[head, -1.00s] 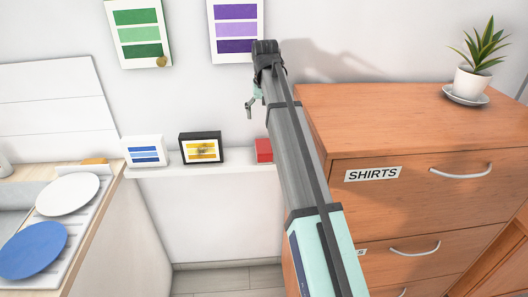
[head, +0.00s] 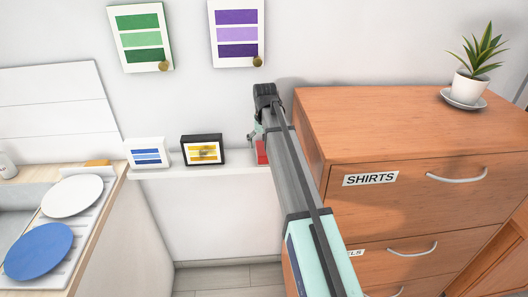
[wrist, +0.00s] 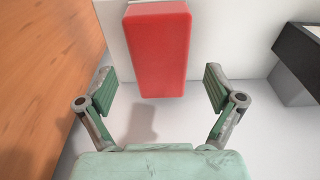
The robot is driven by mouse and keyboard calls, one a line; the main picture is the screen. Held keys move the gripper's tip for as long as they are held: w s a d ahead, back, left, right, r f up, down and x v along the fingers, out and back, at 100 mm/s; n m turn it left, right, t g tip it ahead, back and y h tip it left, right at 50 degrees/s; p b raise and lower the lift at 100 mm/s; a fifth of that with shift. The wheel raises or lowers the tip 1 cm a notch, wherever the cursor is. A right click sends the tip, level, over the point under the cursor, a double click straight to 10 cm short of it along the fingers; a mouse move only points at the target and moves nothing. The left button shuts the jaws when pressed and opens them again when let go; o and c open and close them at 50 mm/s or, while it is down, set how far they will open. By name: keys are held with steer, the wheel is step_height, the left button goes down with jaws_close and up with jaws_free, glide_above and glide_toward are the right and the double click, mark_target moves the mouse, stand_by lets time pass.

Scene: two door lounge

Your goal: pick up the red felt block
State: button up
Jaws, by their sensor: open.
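The red felt block (wrist: 157,55) stands upright on the white ledge, and its red face fills the upper middle of the wrist view. In the head view the red block (head: 262,152) shows only in part, behind my arm at the ledge's right end. My gripper (wrist: 160,90) is open, with one green-padded finger to the left and one to the right of the block's lower end. The block lies ahead of the fingertips, and I see no contact. In the head view my gripper (head: 256,134) is largely hidden by my own arm.
A wooden drawer cabinet (head: 400,125) stands close on the right; its side fills the left of the wrist view. A black-framed yellow picture (head: 202,149) and a white-framed blue one (head: 147,153) stand on the ledge (head: 225,169). A potted plant (head: 470,88) sits on the cabinet.

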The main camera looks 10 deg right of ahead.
mark_target(263, 147)
steer(key=shift+w+f, duration=0.15)
steer(key=shift+f, duration=1.3)
steer(key=c, duration=1.3)
steer(key=shift+c, duration=0.2)
steer(key=shift+r, duration=0.1)
steer(key=shift+a+r, duration=0.1)
steer(key=shift+r, duration=0.05)
step_height(263, 147, up, 6)
steer(key=shift+b, duration=1)
steer(key=s+a+b, duration=0.1)
steer(key=s+a, duration=0.3)
steer(key=s+a+b, duration=0.1)
steer(key=s+a, duration=0.4)
steer(key=s+a+b, duration=0.1)
steer(key=s+a, duration=0.4)
steer(key=shift+r, duration=0.3)
